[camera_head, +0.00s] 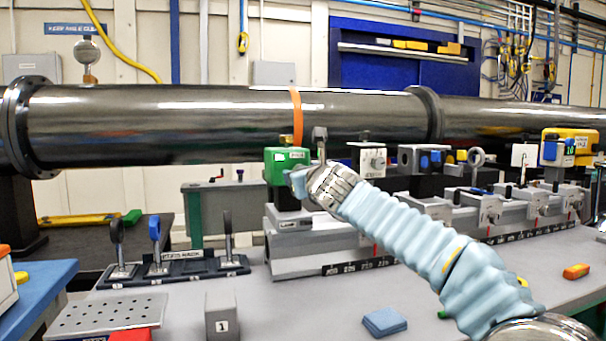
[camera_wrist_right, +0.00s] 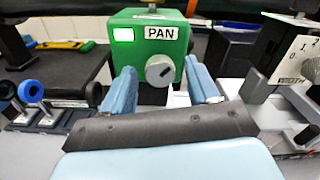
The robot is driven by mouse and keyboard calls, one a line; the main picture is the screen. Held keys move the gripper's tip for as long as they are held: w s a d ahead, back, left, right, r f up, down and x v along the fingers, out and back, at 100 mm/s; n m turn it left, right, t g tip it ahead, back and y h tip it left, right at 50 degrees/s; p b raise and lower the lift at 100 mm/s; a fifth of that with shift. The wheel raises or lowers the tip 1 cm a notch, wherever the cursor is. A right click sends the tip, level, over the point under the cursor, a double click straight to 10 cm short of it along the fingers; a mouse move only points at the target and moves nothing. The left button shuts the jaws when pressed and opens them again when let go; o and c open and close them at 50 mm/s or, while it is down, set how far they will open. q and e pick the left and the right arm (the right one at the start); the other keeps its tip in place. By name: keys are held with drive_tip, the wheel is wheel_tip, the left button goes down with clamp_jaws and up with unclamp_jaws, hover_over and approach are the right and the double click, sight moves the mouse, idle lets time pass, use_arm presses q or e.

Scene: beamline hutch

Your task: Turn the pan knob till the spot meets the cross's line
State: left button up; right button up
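The pan knob (camera_wrist_right: 160,71) is a grey round knob with a pale slot. It sits on the front of a green box labelled PAN (camera_wrist_right: 180,32), which also shows in the head view (camera_head: 276,168). My right gripper (camera_wrist_right: 160,68) has its two blue fingers spread, one on each side of the knob, with visible gaps. Whether the tips reach the knob's depth is unclear. In the head view my right gripper (camera_head: 296,178) is at the green box and hides its knob. My left gripper is not in view. I cannot make out the spot or the cross.
A rack (camera_head: 180,268) with upright tools stands left of the box. A rail (camera_head: 330,258) with several optics mounts runs right, towards a white card (camera_head: 524,155) and a yellow unit (camera_head: 580,140). A large dark pipe (camera_head: 200,125) spans behind. A blue pad (camera_head: 384,321) lies in front.

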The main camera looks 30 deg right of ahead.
drive_tip(key=b+v, duration=0.1)
drive_tip(key=v, duration=1.2)
drive_tip(key=shift+s, duration=0.4)
drive_tip(key=shift+f, duration=0.1)
